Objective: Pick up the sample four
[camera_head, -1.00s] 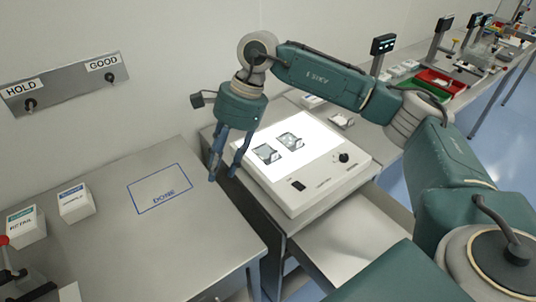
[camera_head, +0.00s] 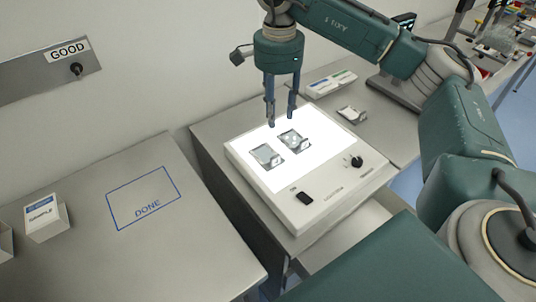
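Two small flat grey samples lie on the lit white panel of the light box (camera_head: 240,155). One sample (camera_head: 266,157) is at the left, and the other, with pale spots (camera_head: 293,140), is at the right. A similar sample (camera_head: 352,115) lies on the bench behind the light box. I cannot read which one is sample four. My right gripper (camera_head: 282,120) points down over the panel's back edge, near the right sample. Its two fingers are apart with nothing between them. My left gripper is not in view.
The left table has an empty blue outline marked DONE (camera_head: 145,198) and a small white labelled box (camera_head: 46,218). A wall plate marked GOOD (camera_head: 40,78) has a knob. White boxes (camera_head: 331,83) stand behind the light box.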

